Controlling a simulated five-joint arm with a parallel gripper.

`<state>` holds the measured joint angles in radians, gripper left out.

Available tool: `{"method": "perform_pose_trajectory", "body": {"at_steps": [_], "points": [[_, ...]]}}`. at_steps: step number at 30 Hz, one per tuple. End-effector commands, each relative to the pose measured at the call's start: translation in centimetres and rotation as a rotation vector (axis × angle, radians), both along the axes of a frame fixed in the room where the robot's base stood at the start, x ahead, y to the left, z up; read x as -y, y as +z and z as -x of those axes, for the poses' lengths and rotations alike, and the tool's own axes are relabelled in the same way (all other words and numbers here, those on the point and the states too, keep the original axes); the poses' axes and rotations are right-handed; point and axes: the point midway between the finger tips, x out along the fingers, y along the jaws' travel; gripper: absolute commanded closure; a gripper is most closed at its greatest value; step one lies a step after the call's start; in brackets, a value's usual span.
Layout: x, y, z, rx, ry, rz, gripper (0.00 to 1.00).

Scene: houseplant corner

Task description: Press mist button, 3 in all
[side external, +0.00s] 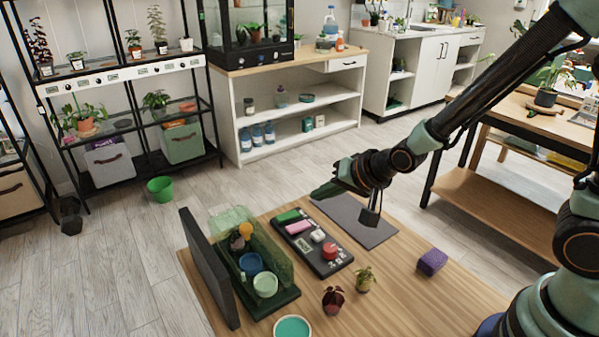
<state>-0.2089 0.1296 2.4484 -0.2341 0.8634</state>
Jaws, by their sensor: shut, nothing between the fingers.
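A dark control panel (335,264) lies on the wooden table. It carries a green bar (288,216), a pink bar (298,227), a white round knob (318,236), a red round button (330,251) and a small pale display or label (303,244). I cannot read which control is the mist button. My gripper (318,192) is shut and empty. In the picture it shows above the panel's far end, pointing left. It appears raised and apart from the panel, though the exact height is hard to tell.
A clear green-tinted case (280,262) with pots stands left of the panel, beside an upright dark board (208,265). A dark grey mat (352,217) lies behind. Small plants (364,279) (333,299), a purple block (432,262) and a teal bowl (292,327) stand nearby.

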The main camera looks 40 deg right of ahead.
Motion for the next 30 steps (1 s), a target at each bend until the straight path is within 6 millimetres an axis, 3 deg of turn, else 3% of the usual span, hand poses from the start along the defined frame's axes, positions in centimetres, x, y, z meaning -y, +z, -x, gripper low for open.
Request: {"method": "perform_pose_trajectory", "body": {"at_steps": [16,30], "points": [[0.0,-6.8,0.1,-0.005,0.000,0.001,1.00],[0.0,-8.0,0.0,0.000,0.000,0.000,1.00]]}}
